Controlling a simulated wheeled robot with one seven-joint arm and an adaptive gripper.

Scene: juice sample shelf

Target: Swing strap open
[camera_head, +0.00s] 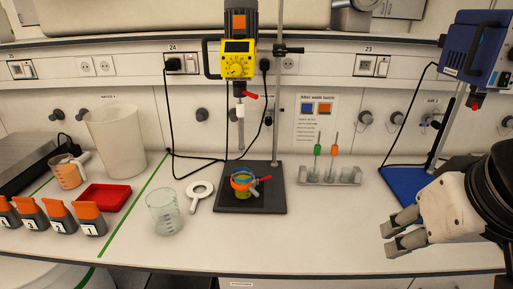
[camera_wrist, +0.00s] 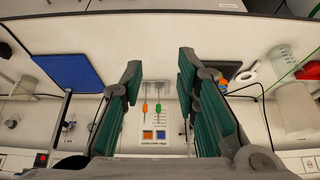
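An orange strap (camera_head: 241,184) goes around a small vessel with yellow-green contents (camera_head: 243,193) on the black stand base (camera_head: 270,203), with blue at its upper part. A red lever (camera_head: 261,184) sticks out to its right; whether the strap is latched is too small to tell. My gripper (camera_head: 397,232) is at the right above the bench front, well to the right of the strap. Its two fingers are apart with nothing between them, as the wrist view (camera_wrist: 158,68) also shows. In the wrist view the strap is partly hidden beside the right finger.
A yellow stirrer (camera_head: 238,62) hangs above the vessel on a metal post (camera_head: 278,100). A clear beaker (camera_head: 164,213) and a white ring (camera_head: 200,194) stand left. A rack (camera_head: 331,176) with orange and green tools and a blue stand base (camera_head: 405,186) lie between strap and gripper.

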